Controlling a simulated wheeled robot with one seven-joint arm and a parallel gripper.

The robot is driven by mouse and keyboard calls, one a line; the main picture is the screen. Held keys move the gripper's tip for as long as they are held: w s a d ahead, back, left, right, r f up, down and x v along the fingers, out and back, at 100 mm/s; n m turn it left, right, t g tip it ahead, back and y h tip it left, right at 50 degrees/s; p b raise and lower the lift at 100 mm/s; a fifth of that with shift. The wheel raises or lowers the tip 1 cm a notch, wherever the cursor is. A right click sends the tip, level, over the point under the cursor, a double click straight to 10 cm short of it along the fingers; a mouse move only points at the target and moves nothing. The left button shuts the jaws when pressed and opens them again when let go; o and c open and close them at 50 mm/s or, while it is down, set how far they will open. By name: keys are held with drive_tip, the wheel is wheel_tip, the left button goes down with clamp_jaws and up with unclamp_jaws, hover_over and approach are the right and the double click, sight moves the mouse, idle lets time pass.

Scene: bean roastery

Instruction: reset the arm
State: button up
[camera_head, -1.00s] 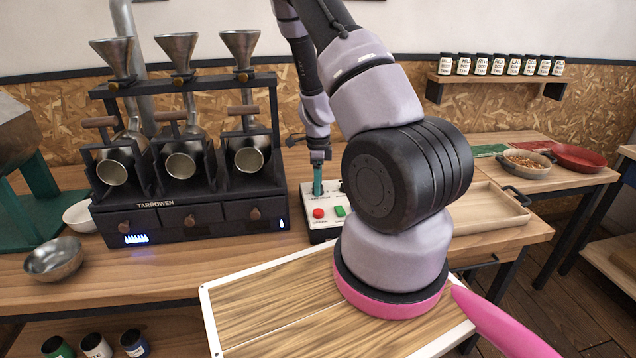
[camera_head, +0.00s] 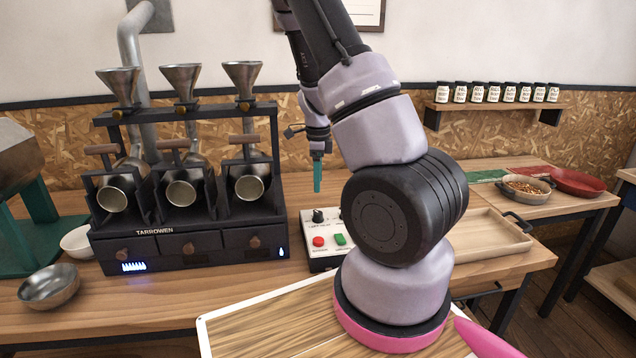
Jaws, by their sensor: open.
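My arm rises from the front middle and bends over toward the back. My gripper (camera_head: 317,180) points down above the bench, just behind and over the white control box (camera_head: 322,262). Its teal fingertips show nearly edge-on, so the gap between them is hard to see. Nothing shows held in it. The control box has a black knob (camera_head: 318,216), a red button (camera_head: 318,241) and a green button (camera_head: 340,239). The fingertips are apart from the box. Part of the box is hidden behind my arm.
The black roaster (camera_head: 190,245) with several funnels stands left of my gripper. A metal bowl (camera_head: 48,287) and a white bowl (camera_head: 77,242) are at the left. A wooden tray (camera_head: 480,236) lies right of my arm. Jars (camera_head: 494,93) line a wall shelf. A pan (camera_head: 527,188) sits farther right.

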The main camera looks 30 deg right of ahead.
idle(0.3)
drive_tip(key=s+a+r+n+t+y, duration=0.1)
drive_tip(key=s+a+r+n+t, duration=0.2)
drive_tip(key=r, duration=0.6)
drive_tip(key=s+a+r+n+y, duration=0.2)
drive_tip(key=a+r+n, duration=0.4)
drive_tip(key=r, duration=0.4)
drive_tip(key=s+a+r+n+t+h, duration=0.1)
drive_tip(key=s+a+r+n+t, duration=0.3)
drive_tip(key=s+r+n, duration=0.7)
drive_tip(key=s+r, duration=0.1)
drive_tip(key=s, duration=0.3)
drive_tip(key=shift+a+r, duration=0.15)
drive_tip(key=shift+r, duration=0.2)
drive_tip(key=shift+w, duration=0.1)
